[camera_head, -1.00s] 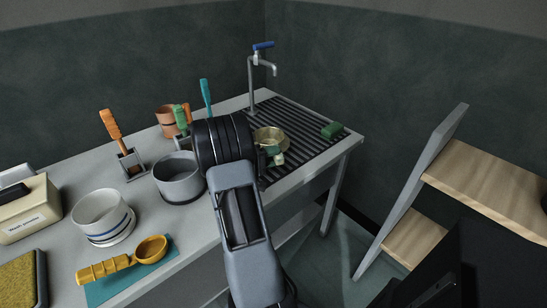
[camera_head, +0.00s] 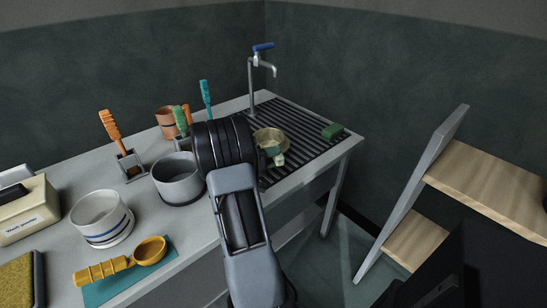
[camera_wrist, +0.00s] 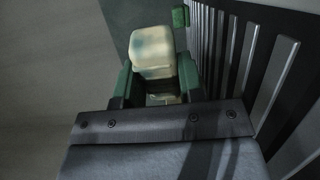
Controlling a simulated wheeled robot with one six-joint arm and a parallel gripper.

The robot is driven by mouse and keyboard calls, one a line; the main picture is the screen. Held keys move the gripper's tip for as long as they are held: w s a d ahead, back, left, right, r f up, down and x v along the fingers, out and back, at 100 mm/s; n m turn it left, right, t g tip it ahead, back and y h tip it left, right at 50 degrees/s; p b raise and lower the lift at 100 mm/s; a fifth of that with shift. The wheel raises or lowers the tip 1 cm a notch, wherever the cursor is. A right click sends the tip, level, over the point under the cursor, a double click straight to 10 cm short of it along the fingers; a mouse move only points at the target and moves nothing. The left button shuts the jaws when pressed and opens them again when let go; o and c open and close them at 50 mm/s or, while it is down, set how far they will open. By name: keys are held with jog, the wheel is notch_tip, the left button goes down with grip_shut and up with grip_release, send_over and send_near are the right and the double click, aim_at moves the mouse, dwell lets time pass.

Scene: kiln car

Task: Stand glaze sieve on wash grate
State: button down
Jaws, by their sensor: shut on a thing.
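In the head view my gripper (camera_head: 275,153) is partly hidden behind my dark wrist, at the grate's near left side. I cannot tell whether the bowl touches the slats. The wrist view shows the grate slats (camera_wrist: 228,55) on the right.
A tap (camera_head: 254,80) stands at the grate's back edge. A green block (camera_head: 332,131) lies on the grate's right side. A grey pot (camera_head: 177,180), white pot (camera_head: 101,215) and yellow ladle (camera_head: 150,251) stand left. The grate's back and right are mostly clear.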

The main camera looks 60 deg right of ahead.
jog(key=shift+f+b, duration=0.65)
jog(key=shift+b, duration=0.05)
dwell(0.7)
jog(key=c, duration=0.6)
grip_release()
jog(key=shift+c, duration=0.2)
jog(key=shift+a, duration=0.1)
